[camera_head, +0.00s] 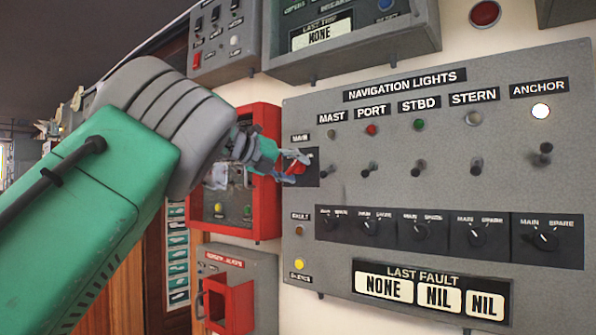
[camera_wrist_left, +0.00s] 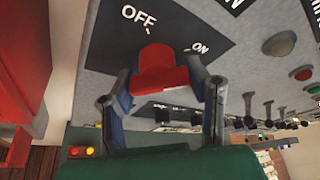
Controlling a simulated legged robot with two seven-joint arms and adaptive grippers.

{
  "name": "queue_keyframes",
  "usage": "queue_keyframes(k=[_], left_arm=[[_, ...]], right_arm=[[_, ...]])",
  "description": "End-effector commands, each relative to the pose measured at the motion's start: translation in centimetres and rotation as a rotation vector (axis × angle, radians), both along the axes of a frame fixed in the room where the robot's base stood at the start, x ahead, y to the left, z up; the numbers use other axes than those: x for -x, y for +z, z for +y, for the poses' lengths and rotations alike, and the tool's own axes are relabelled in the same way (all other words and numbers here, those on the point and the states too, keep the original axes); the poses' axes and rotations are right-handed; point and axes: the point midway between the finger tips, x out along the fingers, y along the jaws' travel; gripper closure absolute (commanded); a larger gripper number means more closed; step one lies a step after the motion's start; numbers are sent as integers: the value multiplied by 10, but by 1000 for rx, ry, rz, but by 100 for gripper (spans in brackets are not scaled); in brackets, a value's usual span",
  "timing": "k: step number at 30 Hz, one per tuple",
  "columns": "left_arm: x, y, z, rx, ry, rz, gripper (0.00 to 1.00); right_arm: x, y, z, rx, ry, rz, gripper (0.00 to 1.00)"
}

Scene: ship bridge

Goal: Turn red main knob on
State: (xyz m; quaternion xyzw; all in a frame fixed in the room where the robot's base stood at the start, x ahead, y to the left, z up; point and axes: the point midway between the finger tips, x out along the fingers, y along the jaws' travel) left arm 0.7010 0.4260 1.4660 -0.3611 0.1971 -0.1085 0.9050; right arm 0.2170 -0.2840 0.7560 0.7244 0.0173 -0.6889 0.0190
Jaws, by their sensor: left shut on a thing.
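The red main knob (camera_head: 296,168) sits under the MAIN label at the left edge of the grey navigation lights panel (camera_head: 400,195). My left gripper (camera_head: 288,165) reaches it from the left. In the left wrist view my left gripper (camera_wrist_left: 163,92) has one finger on each side of the red knob (camera_wrist_left: 162,70) and is shut on it. The OFF and ON labels show on the black plate (camera_wrist_left: 110,42) behind the knob. The gripper partly hides the knob in the head view. My right gripper is not in view.
A row of toggle switches (camera_head: 418,168) and several MAIN/SPARE selectors (camera_head: 421,231) lie to the right. The anchor lamp (camera_head: 540,111) looks bright white.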

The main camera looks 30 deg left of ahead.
Motion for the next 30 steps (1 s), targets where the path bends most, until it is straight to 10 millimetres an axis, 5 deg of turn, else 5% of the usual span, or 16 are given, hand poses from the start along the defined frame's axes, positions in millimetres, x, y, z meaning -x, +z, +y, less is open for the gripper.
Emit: queue_keyframes(k=[10,11,13,23,30], left_arm=[[2,7,3,-3,11,-14,86],[2,7,3,-3,11,-14,54],[2,7,2,-2,9,-13,34],[2,5,-1,-3,4,-6,34],[31,14,9,-4,6,-7,34]], right_arm=[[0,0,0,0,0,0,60],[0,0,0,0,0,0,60],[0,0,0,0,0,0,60],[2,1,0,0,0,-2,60],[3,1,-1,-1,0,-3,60]])
